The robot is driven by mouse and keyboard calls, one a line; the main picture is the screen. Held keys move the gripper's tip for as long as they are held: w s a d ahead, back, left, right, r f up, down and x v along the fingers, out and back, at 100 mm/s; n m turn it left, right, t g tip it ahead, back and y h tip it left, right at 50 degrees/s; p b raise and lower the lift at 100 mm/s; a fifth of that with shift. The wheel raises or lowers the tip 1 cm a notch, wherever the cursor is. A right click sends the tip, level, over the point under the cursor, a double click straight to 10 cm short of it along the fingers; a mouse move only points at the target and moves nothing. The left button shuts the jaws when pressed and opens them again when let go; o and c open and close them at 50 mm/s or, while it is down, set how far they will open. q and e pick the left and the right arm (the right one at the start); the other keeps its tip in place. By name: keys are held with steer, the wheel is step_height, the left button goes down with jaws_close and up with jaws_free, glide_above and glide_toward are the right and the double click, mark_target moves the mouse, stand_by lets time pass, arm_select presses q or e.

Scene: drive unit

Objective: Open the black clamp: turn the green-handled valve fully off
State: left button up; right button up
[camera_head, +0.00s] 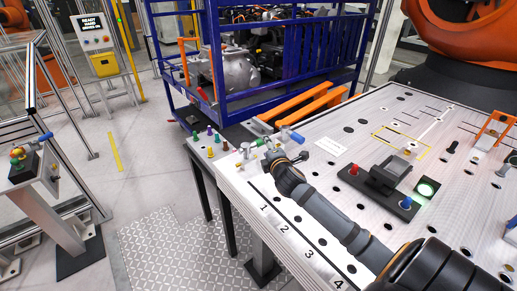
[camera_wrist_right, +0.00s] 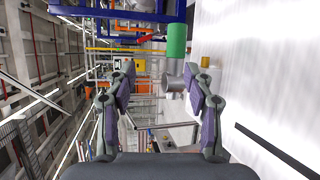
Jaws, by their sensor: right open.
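The black clamp (camera_head: 388,178) sits on a dark base plate on the white table, with a red knob and a blue knob (camera_head: 406,202) beside it. I take the green cylinder (camera_wrist_right: 176,41) in the right wrist view to be this handle, ahead of the right-hand finger. My right gripper (camera_head: 279,154) is beside the valve. My left gripper is not in view.
A blue fitting (camera_head: 291,138) stands close to my right gripper. Several coloured pegs (camera_head: 211,142) stand at the left. A lit green button (camera_head: 426,188) is beside the clamp. Orange bars (camera_head: 305,104) and a blue frame lie behind. Another valve stand (camera_head: 30,165) is far left.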

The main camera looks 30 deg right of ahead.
mark_target(260, 144)
steer(key=w+d+f, duration=0.1)
steer(key=w, duration=0.2)
steer(key=w+d+f, duration=0.1)
steer(key=w+f, duration=0.1)
steer(key=w, duration=0.1)
steer(key=w+d+f, duration=0.1)
steer(key=w+f, duration=0.1)
steer(key=w, duration=0.1)
steer(key=shift+w+d+p, duration=0.1)
steer(key=shift+w+p, duration=0.1)
steer(key=shift+p, duration=0.1)
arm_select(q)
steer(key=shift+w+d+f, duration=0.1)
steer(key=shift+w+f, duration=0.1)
arm_select(e)
steer(key=shift+w+d+f, duration=0.2)
steer(key=shift+w, duration=0.25)
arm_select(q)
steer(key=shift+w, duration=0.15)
arm_select(e)
steer(key=shift+c, duration=1)
jaws_close()
